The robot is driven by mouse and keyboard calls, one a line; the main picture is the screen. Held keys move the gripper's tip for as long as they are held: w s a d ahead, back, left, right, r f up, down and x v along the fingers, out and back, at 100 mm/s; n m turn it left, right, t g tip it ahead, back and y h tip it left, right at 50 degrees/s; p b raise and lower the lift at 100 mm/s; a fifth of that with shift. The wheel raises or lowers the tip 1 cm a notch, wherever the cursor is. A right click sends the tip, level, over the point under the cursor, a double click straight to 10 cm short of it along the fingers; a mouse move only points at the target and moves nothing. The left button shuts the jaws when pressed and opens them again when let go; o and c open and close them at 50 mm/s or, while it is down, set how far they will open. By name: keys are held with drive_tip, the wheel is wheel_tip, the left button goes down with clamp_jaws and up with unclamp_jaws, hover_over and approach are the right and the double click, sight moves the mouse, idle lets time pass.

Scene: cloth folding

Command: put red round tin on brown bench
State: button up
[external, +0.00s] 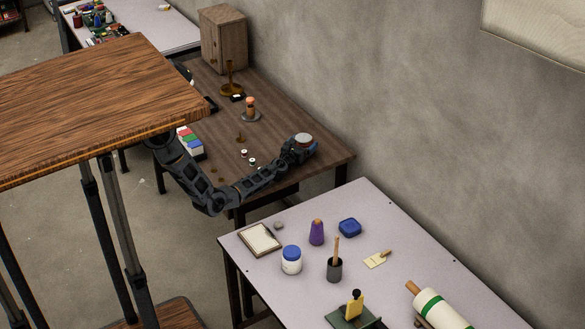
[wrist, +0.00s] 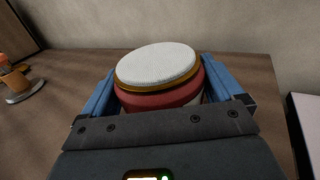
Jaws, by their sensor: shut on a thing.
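The red round tin (wrist: 158,97) has a red side, a gold rim and a pale textured lid. It sits between the two blue fingers of my gripper (wrist: 160,88), which is shut on it. In the external view the tin (external: 304,138) shows as a small pale-topped shape at the end of my arm, with my gripper (external: 301,148) around it. It is over the near right end of the brown bench (external: 322,157). The tin looks upright. Its underside is hidden, so I cannot tell whether it touches the bench top.
On the brown bench stand a wooden cabinet (external: 224,40), a brass stand (external: 231,80), an orange-topped item on a grey base (external: 251,110) and several small pieces. A pale table (external: 410,235) with jars and tools is in front. The wall (external: 400,100) rises behind.

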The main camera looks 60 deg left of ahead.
drive_tip(key=shift+f, duration=0.1)
drive_tip(key=o, duration=1.1)
drive_tip(key=shift+o, duration=0.2)
drive_tip(key=shift+r, duration=0.25)
drive_tip(key=p+v, duration=0.3)
drive_tip(key=v, duration=0.9)
drive_tip(key=shift+f+p, duration=0.15)
drive_tip(key=shift+p, duration=0.2)
